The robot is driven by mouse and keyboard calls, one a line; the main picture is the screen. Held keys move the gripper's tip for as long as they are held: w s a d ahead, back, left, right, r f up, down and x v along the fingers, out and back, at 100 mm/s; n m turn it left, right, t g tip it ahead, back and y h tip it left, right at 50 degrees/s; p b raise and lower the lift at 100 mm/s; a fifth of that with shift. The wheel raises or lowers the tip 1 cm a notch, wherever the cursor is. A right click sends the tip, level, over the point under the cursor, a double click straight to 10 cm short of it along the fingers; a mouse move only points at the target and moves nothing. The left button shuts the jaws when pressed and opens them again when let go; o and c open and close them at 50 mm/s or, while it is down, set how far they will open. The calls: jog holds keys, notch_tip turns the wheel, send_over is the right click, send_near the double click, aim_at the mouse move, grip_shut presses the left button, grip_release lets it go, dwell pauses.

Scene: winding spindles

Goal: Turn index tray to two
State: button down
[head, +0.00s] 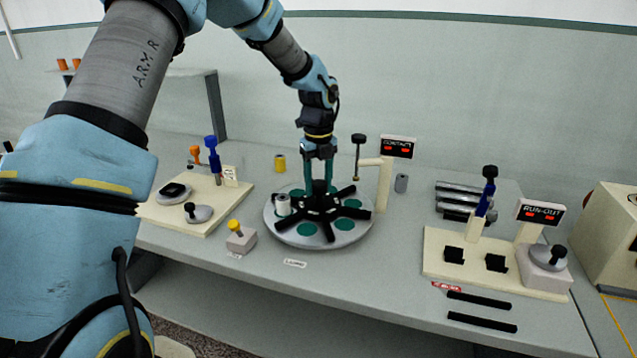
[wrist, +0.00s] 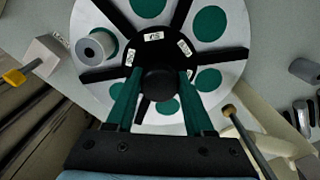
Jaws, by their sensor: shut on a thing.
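The index tray (head: 284,233) is a round grey disc with green round pads and black spokes, in the middle of the bench. It fills much of the wrist view (wrist: 88,22). Small white labels on its black hub are too small to read. A dark central knob (wrist: 160,84) stands on the hub. My gripper (head: 319,183) reaches down from above, its green fingers shut on the knob, one on each side, as the wrist view shows (wrist: 158,80). A grey spool (head: 283,205) stands on a pad at the tray's left.
The CONTACT display (head: 396,147) on a cream post and a black-topped rod (head: 358,158) stand close at the tray's right. A yellow-knobbed block (head: 241,238) is at front left. Cream fixture boards lie left (head: 170,216) and right (head: 470,272). The bench front is mostly clear.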

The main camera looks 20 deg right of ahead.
jog(key=shift+c, duration=1.4)
grip_release()
jog(key=shift+r, duration=0.1)
notch_tip(320, 180, up, 11)
jog(key=b, duration=0.2)
jog(key=shift+b, duration=0.3)
